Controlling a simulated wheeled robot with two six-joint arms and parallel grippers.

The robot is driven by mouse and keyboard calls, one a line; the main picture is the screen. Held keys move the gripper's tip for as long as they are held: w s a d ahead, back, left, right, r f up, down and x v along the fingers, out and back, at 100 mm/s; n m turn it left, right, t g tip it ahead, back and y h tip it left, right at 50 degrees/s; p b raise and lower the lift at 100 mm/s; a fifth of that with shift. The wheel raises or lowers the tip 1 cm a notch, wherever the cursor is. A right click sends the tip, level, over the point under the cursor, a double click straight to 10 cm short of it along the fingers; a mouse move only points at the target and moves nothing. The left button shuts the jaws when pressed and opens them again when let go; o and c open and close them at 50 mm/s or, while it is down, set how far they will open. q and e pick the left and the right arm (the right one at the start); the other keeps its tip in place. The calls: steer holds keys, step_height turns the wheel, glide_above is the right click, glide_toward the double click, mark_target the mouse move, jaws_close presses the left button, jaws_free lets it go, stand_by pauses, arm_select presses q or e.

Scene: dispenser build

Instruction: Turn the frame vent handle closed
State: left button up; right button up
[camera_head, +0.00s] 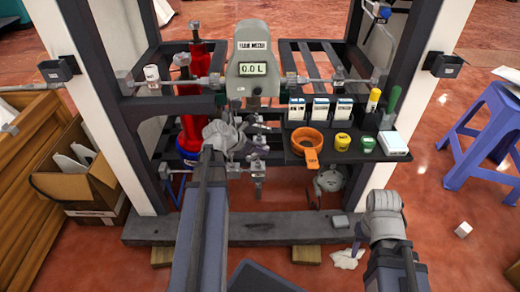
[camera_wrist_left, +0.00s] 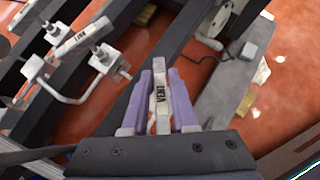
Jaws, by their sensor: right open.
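In the head view my left gripper (camera_head: 222,135) is at the valve fittings below the digital meter, and the handle is hidden there by the gripper and arm. My right gripper (camera_head: 384,200) is open and empty, low at the right in front of the frame.
A digital meter (camera_head: 252,62) reading 0.0 L stands above the fittings. A black shelf to the right holds small boxes, an orange ring (camera_head: 309,142) and jars. A red cylinder (camera_head: 196,100) stands behind at the left. A blue stool (camera_head: 490,135) is at the right.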

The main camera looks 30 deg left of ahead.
arm_select(q)
jaws_close()
steer(key=shift+w+a+m+g+h, duration=0.1)
steer(key=shift+m+g+h, duration=0.3)
steer(key=shift+m+h, duration=0.55)
steer(key=shift+m, duration=0.65)
steer(key=shift+d, duration=0.2)
steer(key=shift+o, duration=2.2)
jaws_free()
